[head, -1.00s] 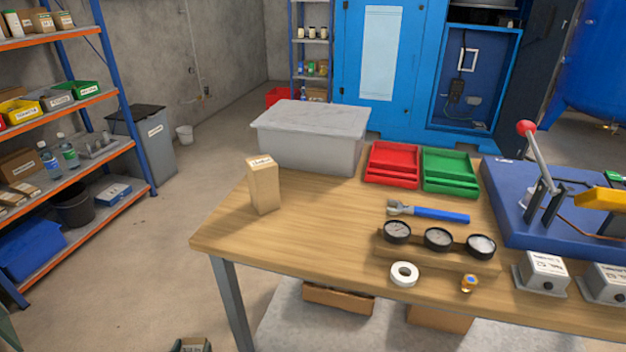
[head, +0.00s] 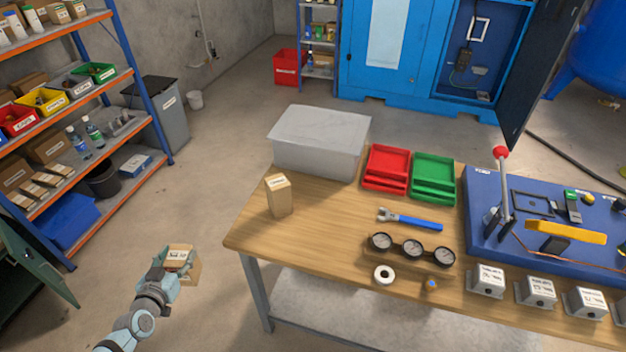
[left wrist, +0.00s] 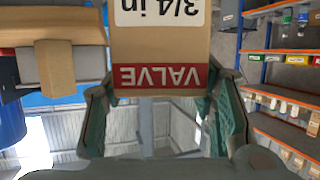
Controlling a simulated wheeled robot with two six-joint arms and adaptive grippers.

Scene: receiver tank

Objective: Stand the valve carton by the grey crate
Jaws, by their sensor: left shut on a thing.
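The valve carton (head: 183,257) is a small tan box with a label on top. My left gripper (head: 178,272) is shut on it and holds it over the floor, left of the table. In the left wrist view the carton (left wrist: 160,45) fills the top middle between the fingers (left wrist: 165,118), its red VALVE band and "3/4 in" print upside down. The grey crate (head: 316,155) is a lidded box at the table's back left corner. My right gripper is not in view.
A similar tan carton (head: 278,197) stands upright on the wooden table (head: 325,226), in front of the grey crate. Red trays (head: 386,168) and green trays (head: 433,177) sit right of the crate. A wrench (head: 410,219) and gauges (head: 413,249) lie nearer. Orange-edged shelves (head: 70,100) stand left.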

